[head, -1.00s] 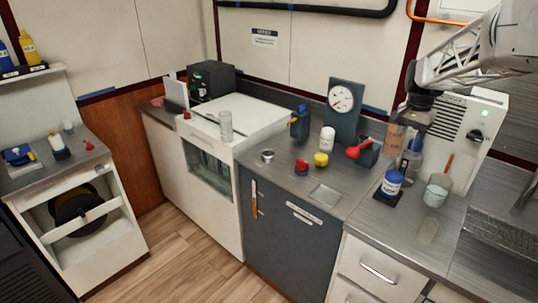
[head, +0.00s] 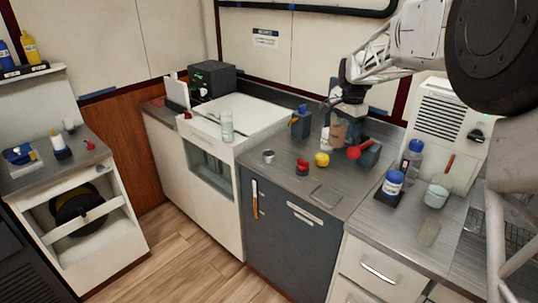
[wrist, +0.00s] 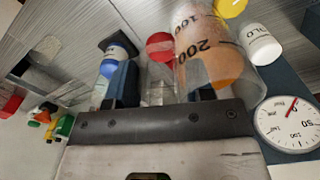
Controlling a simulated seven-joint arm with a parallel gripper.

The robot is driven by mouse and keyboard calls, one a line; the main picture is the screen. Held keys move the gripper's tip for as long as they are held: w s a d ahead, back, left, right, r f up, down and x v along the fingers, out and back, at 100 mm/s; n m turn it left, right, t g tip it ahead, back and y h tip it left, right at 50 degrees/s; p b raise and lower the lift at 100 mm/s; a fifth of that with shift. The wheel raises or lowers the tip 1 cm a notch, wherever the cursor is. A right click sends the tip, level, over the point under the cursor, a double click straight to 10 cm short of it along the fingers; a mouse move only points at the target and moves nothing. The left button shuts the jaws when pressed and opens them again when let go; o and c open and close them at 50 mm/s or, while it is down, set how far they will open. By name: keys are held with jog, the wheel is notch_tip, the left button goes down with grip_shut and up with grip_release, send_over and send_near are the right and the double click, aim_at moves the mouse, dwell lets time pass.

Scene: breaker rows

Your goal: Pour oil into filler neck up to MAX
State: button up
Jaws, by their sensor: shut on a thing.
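My gripper (head: 350,108) is shut on a clear beaker (head: 338,132) of amber-brown liquid, held above the back counter. In the wrist view the beaker (wrist: 202,35) is tilted in the picture and shows the marks 100 and 200. The gripper's blue fingers (wrist: 162,88) are beside its wall, with a clear part between them, perhaps its handle. A red round-ended piece (head: 354,153) sits close below and to the right of the beaker, on a dark block (head: 369,153). I cannot tell which thing is the filler neck, and no MAX mark is readable.
A yellow piece (head: 321,159), a red piece (head: 302,167) and a metal cup (head: 268,156) stand on the counter. A dial gauge (wrist: 287,123) is close by. On the right are a blue-and-white jar (head: 393,183), a clear bottle (head: 411,160) and a pale cup (head: 436,195).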

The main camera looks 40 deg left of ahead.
jog(key=s+a+f+m, duration=0.1)
jog(key=s+a+f, duration=0.3)
jog(key=a, duration=0.8)
jog(key=s+a+f+m, duration=0.2)
jog(key=s+a+f, duration=0.3)
jog(key=a, duration=0.7)
jog(key=s+a+f+m, duration=0.2)
jog(key=s+a+f, duration=0.3)
jog(key=a, duration=0.7)
jog(key=shift+s+f, duration=0.25)
jog(key=shift+s, duration=0.45)
jog(key=shift+w+d, duration=0.1)
jog(key=shift+d, duration=0.1)
jog(key=shift+w+d+r+g+y, duration=0.1)
jog(key=shift+w+d+g+y, duration=0.65)
jog(key=shift+g+y, duration=0.4)
jog(key=shift+w+d+r+g+y, duration=0.1)
jog(key=shift+w+d+g+y, duration=0.6)
jog(key=shift+g+y, duration=0.4)
jog(key=shift+w+d+f+g+y, duration=0.15)
jog(key=shift+w+d+g+y, duration=0.2)
jog(key=shift+w+g+y, duration=0.1)
jog(key=shift+w+d+f+g+y, duration=0.1)
jog(key=shift+f+g+y, duration=0.2)
jog(key=shift+g+y, duration=0.25)
jog(key=shift+w+d+f+g+y, duration=0.1)
jog(key=shift+f+g+y, duration=0.15)
jog(key=shift+g+y, duration=0.3)
